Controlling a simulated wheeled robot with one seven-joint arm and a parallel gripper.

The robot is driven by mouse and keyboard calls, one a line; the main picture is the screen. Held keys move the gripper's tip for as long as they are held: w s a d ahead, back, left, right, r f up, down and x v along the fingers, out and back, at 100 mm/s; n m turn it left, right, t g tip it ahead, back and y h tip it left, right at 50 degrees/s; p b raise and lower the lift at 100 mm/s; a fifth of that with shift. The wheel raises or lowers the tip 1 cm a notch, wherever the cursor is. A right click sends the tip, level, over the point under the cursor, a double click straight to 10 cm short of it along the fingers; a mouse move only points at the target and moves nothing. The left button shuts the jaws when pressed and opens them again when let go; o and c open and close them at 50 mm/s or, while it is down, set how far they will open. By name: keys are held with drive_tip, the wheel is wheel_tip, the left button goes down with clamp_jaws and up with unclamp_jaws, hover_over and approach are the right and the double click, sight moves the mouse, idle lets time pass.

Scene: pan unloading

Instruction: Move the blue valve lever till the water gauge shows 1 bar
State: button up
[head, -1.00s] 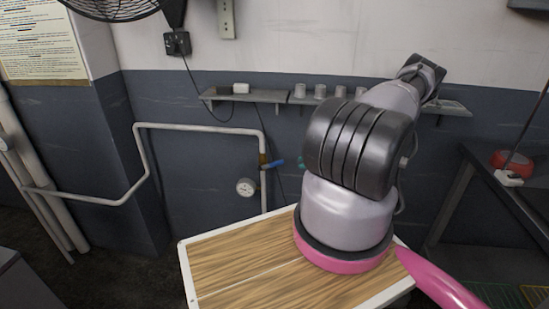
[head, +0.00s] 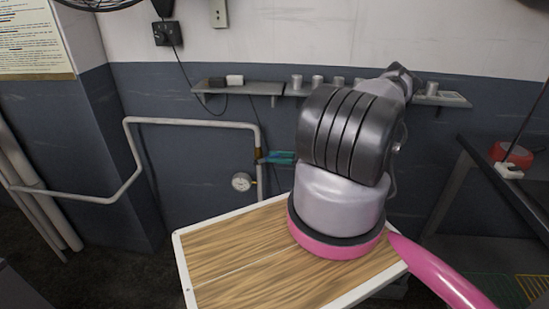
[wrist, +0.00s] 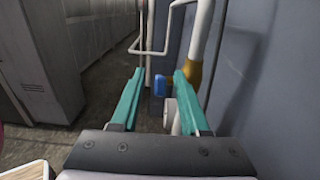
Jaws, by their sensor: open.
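The blue valve lever (wrist: 160,85) sits on a brass valve (wrist: 190,76) on a white upright pipe. In the wrist view the lever lies between the two teal fingertips of my gripper (wrist: 158,74), which is open. I cannot tell whether either finger touches it. In the head view the teal fingers overlap the lever beside the pipe. The round white water gauge (head: 242,181) is on the pipe below the valve. Its reading is too small to make out. In the wrist view the gauge is partly hidden behind the right finger.
A wood-topped table (head: 215,252) with a white rim stands in front of the wall, below my arm. A wall shelf (head: 205,87) holds small items above the pipe. A dark bench (head: 500,190) stands at the right.

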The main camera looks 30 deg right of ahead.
drive_tip(key=shift+w+a, duration=0.1)
drive_tip(key=shift+a, duration=0.05)
clamp_jaws()
idle(1.4)
